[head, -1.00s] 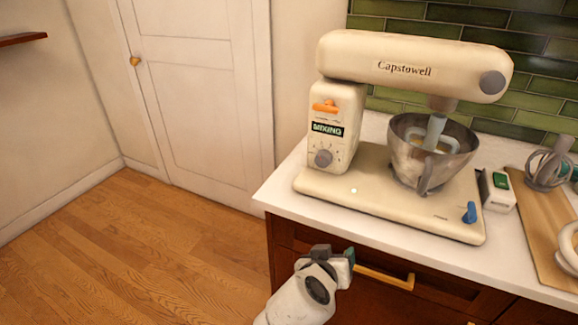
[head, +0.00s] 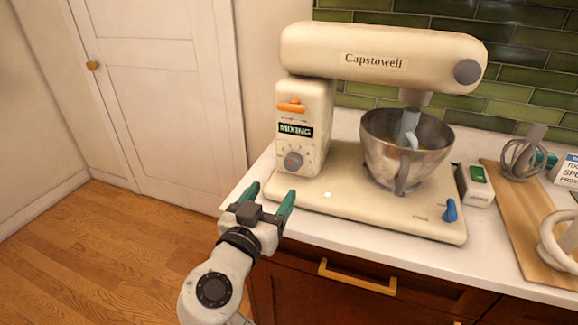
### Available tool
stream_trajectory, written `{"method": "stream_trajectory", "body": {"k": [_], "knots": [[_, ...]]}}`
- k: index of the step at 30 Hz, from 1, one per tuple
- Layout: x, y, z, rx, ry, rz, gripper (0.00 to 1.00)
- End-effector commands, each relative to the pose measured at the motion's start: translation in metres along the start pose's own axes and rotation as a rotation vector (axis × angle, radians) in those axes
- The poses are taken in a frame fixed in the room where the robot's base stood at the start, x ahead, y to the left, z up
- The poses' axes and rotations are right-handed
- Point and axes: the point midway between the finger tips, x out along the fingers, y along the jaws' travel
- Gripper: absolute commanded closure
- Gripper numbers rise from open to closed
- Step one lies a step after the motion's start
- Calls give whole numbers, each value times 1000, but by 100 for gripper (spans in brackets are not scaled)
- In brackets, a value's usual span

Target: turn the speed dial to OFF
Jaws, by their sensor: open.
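The speed dial (head: 293,160) is a round grey knob low on the front of the cream Capstowell stand mixer (head: 375,50). Marks ring the dial, but they are too small to read. A dark display (head: 295,130) above it reads MIXING. An orange lever (head: 291,107) sits above the display. My gripper (head: 267,194) is open and empty, its two green fingers pointing up toward the mixer. It is below and left of the dial, near the counter's left front corner, apart from the mixer.
A metal bowl (head: 406,145) with a beater inside stands on the mixer base. A blue lever (head: 450,210) is at the base's right front. A small box with a green top (head: 478,184), a wooden board (head: 515,215) and a whisk attachment (head: 524,155) lie right. A drawer handle (head: 357,277) juts below.

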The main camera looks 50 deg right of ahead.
Motion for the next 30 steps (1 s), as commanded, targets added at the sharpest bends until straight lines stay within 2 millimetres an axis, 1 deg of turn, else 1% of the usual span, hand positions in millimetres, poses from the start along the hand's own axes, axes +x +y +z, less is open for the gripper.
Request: {"method": "stream_trajectory", "body": {"k": [12,16,18,22,30], "knots": [[71,2,-1,-3,-3,5,33],[89,1,0,-2,-4,4,33],[95,1,0,-2,-4,3,33],[101,1,0,-2,-4,1,33],[102,1,1,-2,-4,1,33]]}}
